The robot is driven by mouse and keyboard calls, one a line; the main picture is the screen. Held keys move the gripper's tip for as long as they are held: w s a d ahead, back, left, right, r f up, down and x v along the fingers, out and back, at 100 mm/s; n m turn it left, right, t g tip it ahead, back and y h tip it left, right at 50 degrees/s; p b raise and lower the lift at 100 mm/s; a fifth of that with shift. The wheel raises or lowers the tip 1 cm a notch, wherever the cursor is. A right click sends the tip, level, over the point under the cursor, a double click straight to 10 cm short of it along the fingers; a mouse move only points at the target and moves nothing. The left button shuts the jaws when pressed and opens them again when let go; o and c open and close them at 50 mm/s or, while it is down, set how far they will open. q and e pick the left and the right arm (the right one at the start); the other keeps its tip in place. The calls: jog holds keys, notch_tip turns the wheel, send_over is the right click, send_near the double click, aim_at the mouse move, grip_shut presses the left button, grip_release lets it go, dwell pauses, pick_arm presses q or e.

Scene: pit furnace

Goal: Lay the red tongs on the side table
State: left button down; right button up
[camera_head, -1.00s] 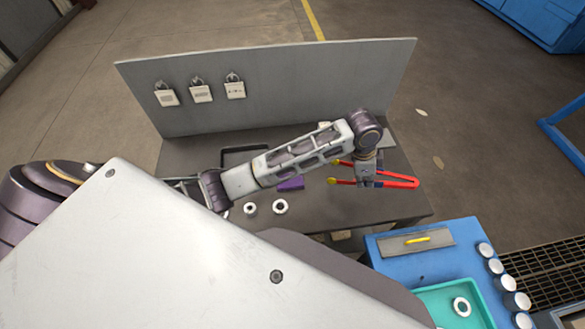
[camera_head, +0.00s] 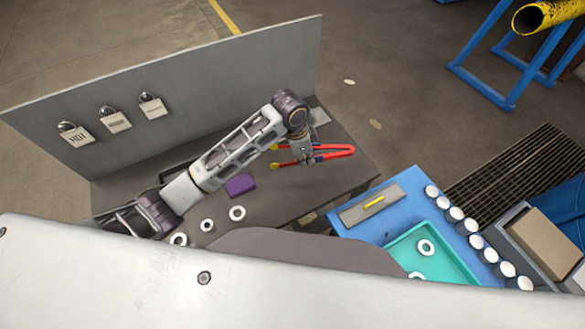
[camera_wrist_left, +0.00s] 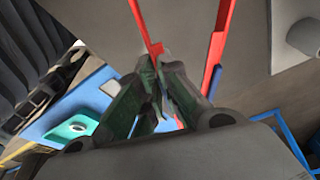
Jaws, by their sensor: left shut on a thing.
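The red tongs (camera_head: 340,148) have red handles pointing right and yellow tips at the left. My left gripper (camera_head: 305,160) is shut on them near the middle, over the right end of the grey bench. I cannot tell how high they are above it. In the left wrist view the fingers (camera_wrist_left: 165,95) close on the tongs, with red handles (camera_wrist_left: 215,60) rising past them. A blue-topped table (camera_head: 408,187) stands to the right of the bench, apart from the tongs. My right gripper is not in view.
The grey bench (camera_head: 275,205) has an upright back panel (camera_head: 220,75) with padlocks, a purple block (camera_head: 240,186) and white rings. The blue table bears a grey plate with a yellow piece (camera_head: 374,202), a teal tray (camera_head: 450,258) and several white-topped cylinders along its right edge.

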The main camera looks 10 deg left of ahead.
pick_arm(q)
send_over(306, 178)
jog(key=shift+s+a+f+p, duration=0.1)
jog(key=shift+a+f+p, duration=0.1)
jog(key=shift+f, duration=1.2)
jog(key=shift+s+a+f+p, duration=0.1)
jog(key=shift+a+f+p, duration=0.05)
jog(key=shift+f, duration=1.2)
jog(key=shift+a+p+x, duration=0.15)
jog(key=shift+a+x, duration=0.05)
jog(key=shift+x, duration=0.75)
jog(key=shift+a+p+x, duration=0.15)
jog(key=shift+a+x, duration=0.05)
jog(key=shift+x, duration=0.7)
jog(key=shift+s+f, duration=0.1)
jog(key=c, duration=1.6)
grip_release()
jog(key=shift+c, duration=0.2)
